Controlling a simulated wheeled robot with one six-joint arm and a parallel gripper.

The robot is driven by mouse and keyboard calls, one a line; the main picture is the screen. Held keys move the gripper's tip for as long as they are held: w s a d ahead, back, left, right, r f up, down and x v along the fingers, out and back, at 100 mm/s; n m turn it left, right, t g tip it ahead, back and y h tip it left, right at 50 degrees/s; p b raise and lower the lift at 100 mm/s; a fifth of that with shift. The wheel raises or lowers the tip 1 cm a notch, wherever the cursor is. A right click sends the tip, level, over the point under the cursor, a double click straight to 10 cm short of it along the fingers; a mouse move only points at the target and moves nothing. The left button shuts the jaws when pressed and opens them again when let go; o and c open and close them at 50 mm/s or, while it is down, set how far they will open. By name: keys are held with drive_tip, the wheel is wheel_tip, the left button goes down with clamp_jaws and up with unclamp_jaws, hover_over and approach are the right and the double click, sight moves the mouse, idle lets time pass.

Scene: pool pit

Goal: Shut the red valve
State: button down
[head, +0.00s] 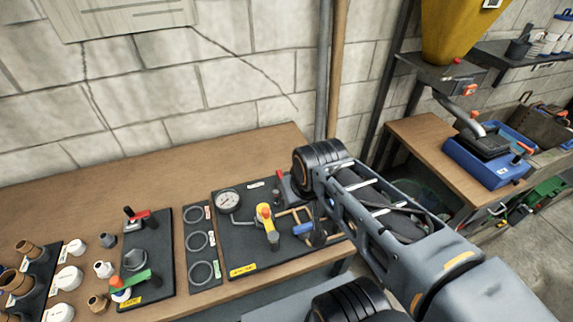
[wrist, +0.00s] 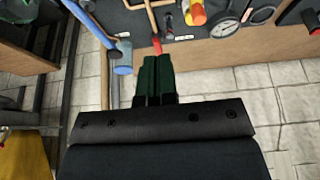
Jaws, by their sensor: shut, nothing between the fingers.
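A red valve handle (wrist: 157,44) shows in the wrist view just beyond my fingertips, by the edge of the black board. In the head view the red handle (head: 280,175) stands at the back right of the black gauge board (head: 238,238), left of my wrist. My gripper (wrist: 160,60) is shut and empty, its dark green fingers together and pointing toward the red handle. A small gap seems to lie between them, but I cannot be sure they are apart. In the head view my arm hides the fingers.
The gauge board also carries a gauge (head: 228,201), a yellow valve (head: 264,213) and copper pipes. Another red handle (head: 138,217) is on the board to the left. Upright pipes (head: 331,70) stand by the wall. Loose fittings lie at the far left.

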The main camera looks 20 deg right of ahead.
idle(0.3)
drive_tip(key=w+d+f+m+g+y+b, duration=0.2)
drive_tip(key=w+d+f+m, duration=0.1)
drive_tip(key=w+d+m, duration=0.4)
drive_tip(key=w+d+f+m+g+y+b, duration=0.2)
drive_tip(key=w+d+m, duration=0.5)
drive_tip(key=w+m, duration=0.4)
drive_tip(key=shift+w+f, duration=0.4)
drive_tip(key=shift+w, duration=0.65)
